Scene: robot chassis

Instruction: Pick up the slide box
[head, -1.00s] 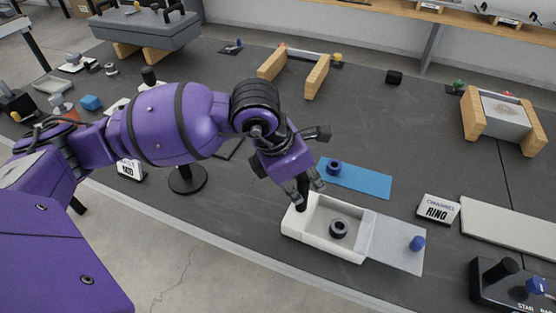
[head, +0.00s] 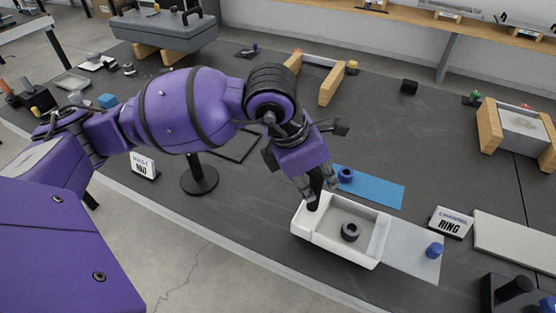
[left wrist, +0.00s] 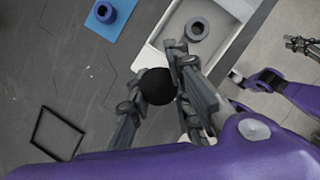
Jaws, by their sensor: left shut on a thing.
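The slide box, a white open-topped box (head: 381,243), is at the front of the table in the head view, with a dark grey ring (head: 350,232) inside. My left gripper (head: 314,196) is at its left end, shut on a black knob there. The left wrist view shows the round black knob (left wrist: 158,86) between the fingers, and part of the box (left wrist: 226,58) beyond. The box seems slightly raised, its right end overlapping a flat grey plate (head: 408,257) with a blue knob (head: 434,250). In the left wrist view, what looks like my right gripper (left wrist: 302,45) is far right, over the floor.
A blue mat (head: 380,191) with a dark blue ring (head: 346,174) lies just behind the box. A RING sign (head: 451,222) and a pale slab (head: 515,245) are to the right. A round-based black stand (head: 199,180) is to the left.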

